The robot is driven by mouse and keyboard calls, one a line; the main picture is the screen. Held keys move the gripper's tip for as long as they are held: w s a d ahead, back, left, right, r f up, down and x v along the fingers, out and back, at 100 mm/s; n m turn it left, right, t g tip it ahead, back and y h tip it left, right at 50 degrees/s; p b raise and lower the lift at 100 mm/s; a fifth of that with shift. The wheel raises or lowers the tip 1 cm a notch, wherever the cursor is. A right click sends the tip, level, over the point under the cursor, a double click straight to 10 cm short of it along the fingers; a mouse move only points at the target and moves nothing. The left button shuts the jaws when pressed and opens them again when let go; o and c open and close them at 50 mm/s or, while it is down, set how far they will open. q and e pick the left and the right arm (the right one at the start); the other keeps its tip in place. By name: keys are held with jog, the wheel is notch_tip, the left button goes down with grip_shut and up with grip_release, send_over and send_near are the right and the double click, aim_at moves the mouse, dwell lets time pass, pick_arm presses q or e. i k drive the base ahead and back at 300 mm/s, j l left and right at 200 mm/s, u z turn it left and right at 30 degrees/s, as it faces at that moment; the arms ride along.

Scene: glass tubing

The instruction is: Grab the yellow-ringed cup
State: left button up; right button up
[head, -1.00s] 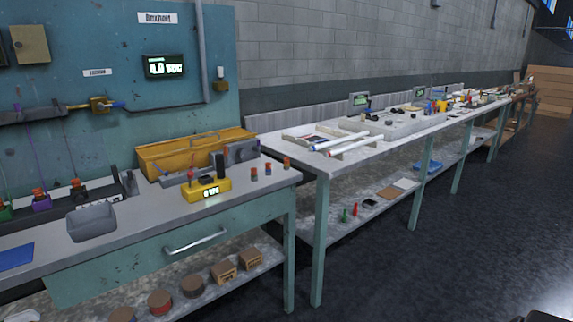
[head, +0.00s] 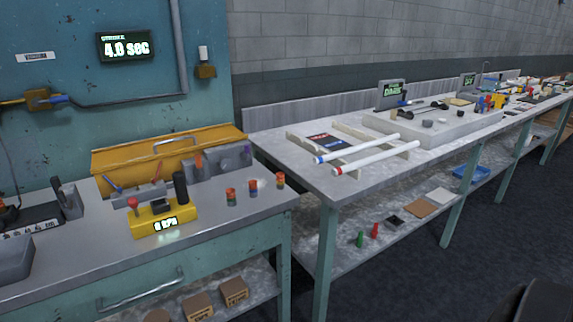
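Three small banded cups stand upright near the right end of the teal bench top. The left cup (head: 231,197) has an orange-red top with darker and greenish bands. The middle cup (head: 253,188) has an orange-red top and a bluish-grey body. The right cup (head: 280,181) has an orange top with mixed bands. The bands are too small to tell surely which cup carries the yellow ring. Neither of my grippers shows in the head view.
A yellow device (head: 160,220) with a lit display stands left of the cups. A yellow toolbox (head: 125,158) is behind it, and a grey bin (head: 12,258) is at far left. A white-topped table (head: 300,163) with tubes adjoins on the right. Dark floor (head: 420,285) lies open in front.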

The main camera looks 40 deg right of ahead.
aim_at(281, 183)
jog(key=i+l, duration=0.15)
jog(key=l, duration=0.3)
jog(key=i+l+u, duration=0.1)
jog(key=l, duration=0.4)
jog(key=i+l+u, duration=0.1)
jog(key=l, duration=0.35)
jog(key=i+l, duration=0.15)
jog(key=l, duration=0.35)
jog(key=i+l+u, duration=0.1)
jog(key=l, duration=0.4)
